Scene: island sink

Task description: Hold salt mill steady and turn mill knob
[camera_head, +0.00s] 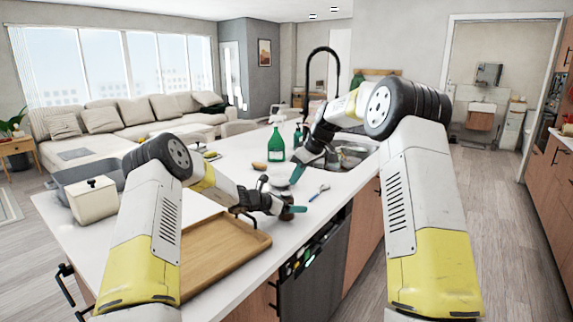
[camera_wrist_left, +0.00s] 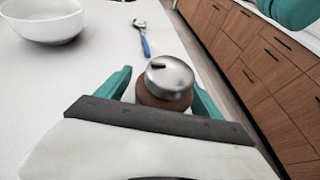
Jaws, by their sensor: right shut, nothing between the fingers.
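The salt mill (camera_wrist_left: 165,98) stands on the white counter, brown below with a silver knob (camera_wrist_left: 168,74) on top. In the head view it is small and partly covered by my left gripper; its brown part (camera_head: 287,214) shows. My left gripper (camera_head: 296,209) is low over the counter with its teal fingers on either side of the mill; in the left wrist view a finger flanks each side, and firm contact cannot be made out. My right gripper (camera_head: 297,174) is shut and empty, above and apart from the mill. A teal part of it shows at the wrist view's upper right corner.
A blue-handled tool (camera_wrist_left: 143,37) lies beyond the mill. A white bowl (camera_wrist_left: 42,22) stands at its left. A wooden tray (camera_head: 215,257) lies before my left arm. A green bottle (camera_head: 276,145) and the sink (camera_head: 352,152) are farther back. The counter edge is close on the right.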

